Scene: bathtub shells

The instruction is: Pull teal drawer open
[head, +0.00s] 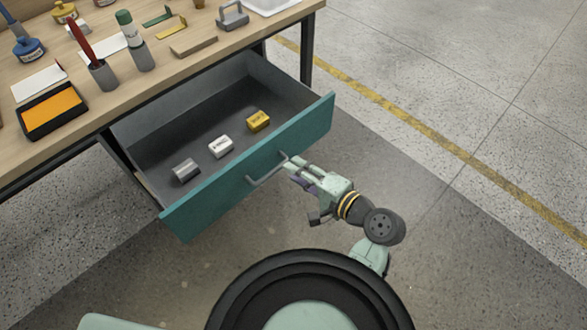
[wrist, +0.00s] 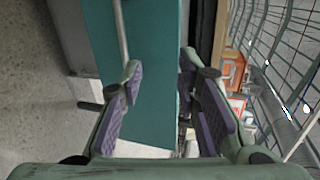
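The teal drawer (head: 245,178) under the workbench stands well open, with its grey interior showing. Its grey bar handle (head: 266,172) is on the teal front; part of the bar also shows in the wrist view (wrist: 121,35). My gripper (head: 287,163) is at the handle's right end. In the wrist view my gripper (wrist: 158,78) has its fingers apart, with the teal front (wrist: 152,110) showing between them. The bar ends by the left fingertip, and I cannot tell whether they touch. The right fingertip is near the edge of the front.
In the drawer lie a grey block (head: 185,169), a white block (head: 220,146) and a yellow block (head: 257,121). The wooden benchtop (head: 185,62) above holds stationery, cups and an orange-black pad (head: 53,110). A table leg (head: 307,55) stands behind. Floor to the right is clear.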

